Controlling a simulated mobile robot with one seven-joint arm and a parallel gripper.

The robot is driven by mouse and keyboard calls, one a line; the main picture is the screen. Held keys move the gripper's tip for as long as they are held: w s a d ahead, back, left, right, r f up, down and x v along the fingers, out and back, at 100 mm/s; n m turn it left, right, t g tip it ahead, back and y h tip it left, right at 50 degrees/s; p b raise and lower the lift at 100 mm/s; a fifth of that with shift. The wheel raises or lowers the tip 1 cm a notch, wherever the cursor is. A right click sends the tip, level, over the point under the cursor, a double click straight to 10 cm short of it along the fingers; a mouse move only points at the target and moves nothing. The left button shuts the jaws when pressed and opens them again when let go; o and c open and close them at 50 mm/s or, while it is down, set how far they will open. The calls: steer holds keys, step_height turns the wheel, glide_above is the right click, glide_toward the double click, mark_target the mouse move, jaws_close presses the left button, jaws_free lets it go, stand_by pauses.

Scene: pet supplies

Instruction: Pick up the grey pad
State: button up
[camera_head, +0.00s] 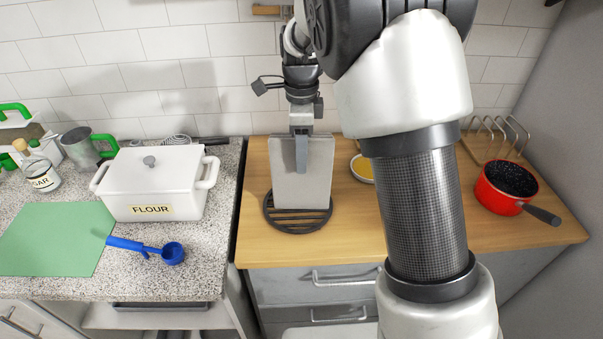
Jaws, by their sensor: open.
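A flat light grey slab (288,186), which looks like the grey pad, stands nearly upright on the wooden counter. Its lower edge is at a round dark slatted trivet (301,229); I cannot tell if it rests on it. My gripper (302,158) points down at the slab's top edge. One grey finger shows in front of the slab's upper face; the other finger is hidden. The jaws are open, and I cannot tell whether they touch the slab.
A yellow-filled dish (362,169) is partly behind my arm. A red pan (503,187) and a wire rack (494,137) stand at right. On the left counter are a white flour pot (150,181), a blue scoop (172,253) and a green sheet (52,239).

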steer(key=shift+f, duration=0.2)
jaws_close()
steer(key=shift+r, duration=0.1)
